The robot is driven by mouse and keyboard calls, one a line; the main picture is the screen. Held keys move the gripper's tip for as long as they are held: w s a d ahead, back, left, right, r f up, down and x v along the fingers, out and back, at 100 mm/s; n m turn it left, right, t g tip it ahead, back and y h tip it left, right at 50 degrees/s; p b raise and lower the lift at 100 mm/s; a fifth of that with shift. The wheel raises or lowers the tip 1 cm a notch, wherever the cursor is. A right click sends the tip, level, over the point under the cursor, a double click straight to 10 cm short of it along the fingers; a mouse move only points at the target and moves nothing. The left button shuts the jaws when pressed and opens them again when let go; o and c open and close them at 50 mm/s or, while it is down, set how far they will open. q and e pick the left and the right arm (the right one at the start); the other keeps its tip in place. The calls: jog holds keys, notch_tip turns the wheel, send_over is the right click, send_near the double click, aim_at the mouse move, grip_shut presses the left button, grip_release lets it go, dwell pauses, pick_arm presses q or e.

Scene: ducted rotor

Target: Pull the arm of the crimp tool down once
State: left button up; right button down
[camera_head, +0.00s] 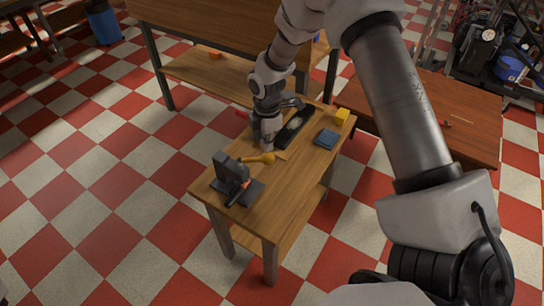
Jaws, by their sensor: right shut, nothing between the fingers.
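The crimp tool (228,170) is a dark grey press on a flat dark base, standing at the near left end of a small wooden table. Its arm (257,159) is yellow and sticks out to the right from the top of the tool, roughly level. My right gripper (268,146) is shut and empty, pointing down just behind the outer end of the yellow arm. I cannot tell whether it touches the arm. My left gripper is not in view.
On the small table (250,216) lie a dark tray (293,131), a blue block (327,138) and a yellow block (341,116). The near right part of the tabletop is clear. A larger bench (190,20) stands behind and a reddish table (480,130) to the right.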

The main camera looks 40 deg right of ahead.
aim_at(273, 158)
jog(key=shift+f, duration=0.1)
dwell(0.5)
jog(key=shift+f+b, duration=0.7)
jog(key=shift+f, duration=0.5)
jog(key=shift+s+d+f, duration=0.15)
jog(key=shift+s+f, duration=0.2)
jog(key=shift+f, duration=0.2)
jog(key=shift+s+d+f, duration=0.2)
jog(key=shift+s+f, duration=0.2)
jog(key=shift+f, duration=0.4)
jog(key=shift+s+d+f+b, duration=0.1)
jog(key=shift+s+f+b, duration=0.2)
jog(key=shift+f+b, duration=0.4)
jog(key=shift+f, duration=0.2)
